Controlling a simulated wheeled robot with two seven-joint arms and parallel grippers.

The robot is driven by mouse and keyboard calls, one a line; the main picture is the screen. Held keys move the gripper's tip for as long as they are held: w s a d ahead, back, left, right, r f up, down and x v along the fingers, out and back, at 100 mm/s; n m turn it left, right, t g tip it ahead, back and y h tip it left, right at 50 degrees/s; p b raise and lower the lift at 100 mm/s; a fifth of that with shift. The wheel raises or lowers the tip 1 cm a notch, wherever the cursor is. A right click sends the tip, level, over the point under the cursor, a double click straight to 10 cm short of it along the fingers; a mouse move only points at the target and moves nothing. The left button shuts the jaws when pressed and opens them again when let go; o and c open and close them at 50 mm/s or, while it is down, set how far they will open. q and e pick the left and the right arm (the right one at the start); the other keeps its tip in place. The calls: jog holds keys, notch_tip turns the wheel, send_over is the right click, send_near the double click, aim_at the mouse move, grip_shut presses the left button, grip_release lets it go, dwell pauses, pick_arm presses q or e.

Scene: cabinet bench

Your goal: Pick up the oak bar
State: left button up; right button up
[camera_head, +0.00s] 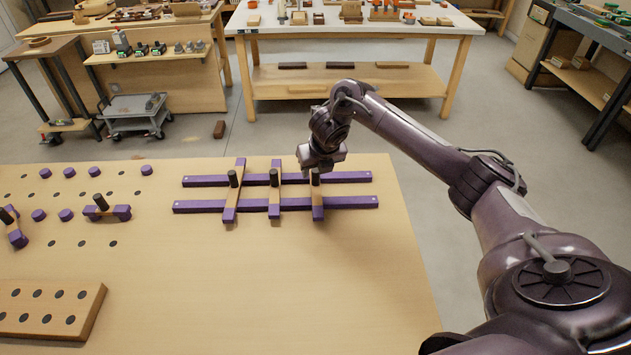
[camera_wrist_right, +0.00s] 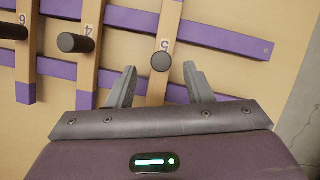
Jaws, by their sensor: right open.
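Three wooden bars with purple ends and dark upright knobs lie across two purple rails. The rightmost bar (camera_head: 317,196), marked 5 in the right wrist view (camera_wrist_right: 157,92), is under my right gripper (camera_head: 316,168). The middle bar (camera_head: 275,191) is marked 4 and the left bar (camera_head: 235,190) is marked 6. I cannot tell by a label which is oak. In the right wrist view my right gripper (camera_wrist_right: 160,72) is open, with its fingers on either side of bar 5 and its knob. Nothing is held. My left gripper is not in view.
The purple rails (camera_head: 345,202) rest on the wooden bench top (camera_head: 250,280). Several purple pegs (camera_head: 66,215) and holes are at the left, with a holed wooden block (camera_head: 85,325) at front left. The front middle of the bench is clear.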

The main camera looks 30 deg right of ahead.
aim_at(317, 172)
jog(key=x, duration=0.4)
jog(key=shift+d, duration=0.1)
jog(key=shift+w+f, duration=0.1)
jog(key=shift+f, duration=0.2)
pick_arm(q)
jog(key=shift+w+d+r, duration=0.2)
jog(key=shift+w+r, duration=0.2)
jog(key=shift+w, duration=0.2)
pick_arm(e)
jog(key=shift+r, duration=0.1)
grip_shut()
